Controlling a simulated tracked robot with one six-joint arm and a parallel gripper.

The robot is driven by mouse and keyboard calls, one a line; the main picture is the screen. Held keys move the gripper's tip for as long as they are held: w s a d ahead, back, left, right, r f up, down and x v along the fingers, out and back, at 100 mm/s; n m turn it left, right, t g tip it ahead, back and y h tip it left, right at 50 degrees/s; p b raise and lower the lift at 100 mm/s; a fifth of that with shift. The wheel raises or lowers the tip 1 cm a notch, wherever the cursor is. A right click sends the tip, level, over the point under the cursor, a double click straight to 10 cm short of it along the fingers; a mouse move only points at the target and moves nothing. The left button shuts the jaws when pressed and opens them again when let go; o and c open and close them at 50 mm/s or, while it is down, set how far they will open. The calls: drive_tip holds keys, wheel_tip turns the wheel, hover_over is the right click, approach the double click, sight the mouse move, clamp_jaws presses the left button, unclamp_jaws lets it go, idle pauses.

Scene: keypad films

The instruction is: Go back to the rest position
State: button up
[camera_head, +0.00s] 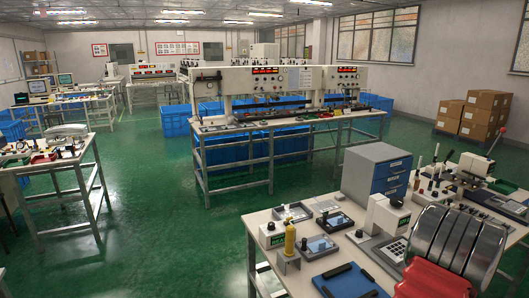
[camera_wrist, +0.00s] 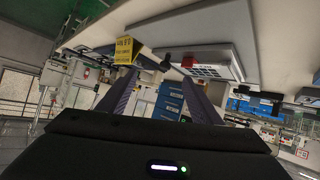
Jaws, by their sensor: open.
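My gripper (camera_wrist: 159,74) shows in the wrist view, where its two dark fingers stand apart with nothing between them. The wrist picture is strongly tilted. A keypad (camera_wrist: 212,72) on a pale panel lies beyond the right finger, with a small red piece beside it. A yellow block (camera_wrist: 124,50) with dark lettering is beyond the left finger. In the head view, a keypad (camera_head: 394,252) lies on the front right bench (camera_head: 262,222). My gripper is not seen in the head view.
The green floor (camera_head: 165,235) to the left is clear.

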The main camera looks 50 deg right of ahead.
drive_tip(key=w+a+r+n+g+y, duration=0.1)
drive_tip(key=w+a+r+y, duration=0.15)
drive_tip(key=w+a, duration=0.75)
drive_tip(key=w+a+r+n+y, duration=0.1)
drive_tip(key=w+a+r+y, duration=0.15)
drive_tip(key=w+a, duration=0.75)
drive_tip(key=w+a+r+n+g+y, duration=0.1)
drive_tip(key=w+a+r+y, duration=0.2)
drive_tip(key=a, duration=1.3)
drive_tip(key=w+a+r+n+t+y, duration=0.1)
drive_tip(key=a+r+n, duration=0.2)
drive_tip(key=a, duration=1.1)
drive_tip(key=w+a+r+n+t+y, duration=0.1)
drive_tip(key=w+a+r+n+t, duration=0.1)
drive_tip(key=a, duration=1.2)
drive_tip(key=w+a+r+n+t+y, duration=0.1)
drive_tip(key=a+r+n, duration=0.4)
drive_tip(key=a, duration=0.9)
drive_tip(key=shift+w+y, duration=0.4)
drive_tip(key=shift+w, duration=0.35)
drive_tip(key=shift+c, duration=0.2)
